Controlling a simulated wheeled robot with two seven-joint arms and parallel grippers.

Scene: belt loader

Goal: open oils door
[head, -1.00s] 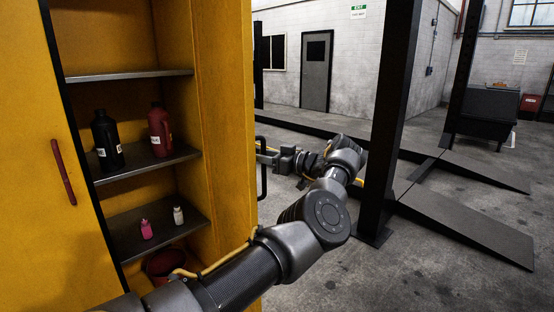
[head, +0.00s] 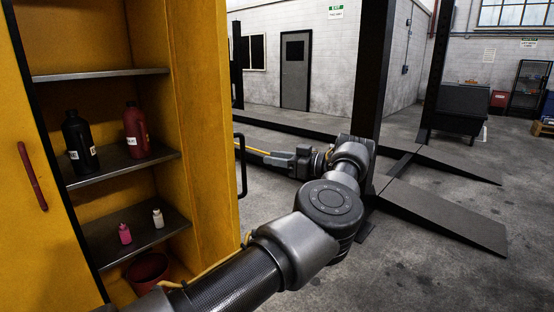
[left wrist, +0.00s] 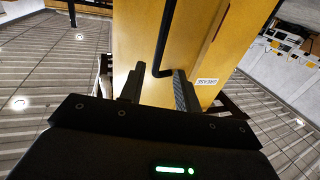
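A yellow cabinet (head: 205,130) stands open at the left of the head view, with bottles on its shelves. A black bar handle (head: 241,168) sticks out beyond its right-hand yellow panel. In the left wrist view the black handle (left wrist: 164,40) runs down a yellow face and its bent end lies between the fingers of my left gripper (left wrist: 157,74). The fingers are apart, with the right one close to the handle; I cannot tell if they touch. A white label (left wrist: 206,81), apparently reading GREASE, is upside down beside them. In the head view the fingertips are hidden behind the panel. My right gripper is out of view.
A yellow door with a red handle (head: 32,176) is at far left. Shelves hold a black bottle (head: 79,143), a red bottle (head: 136,131) and two small bottles. A red bucket (head: 148,272) is below. A dark lift post (head: 372,70) and ramp (head: 445,215) stand right.

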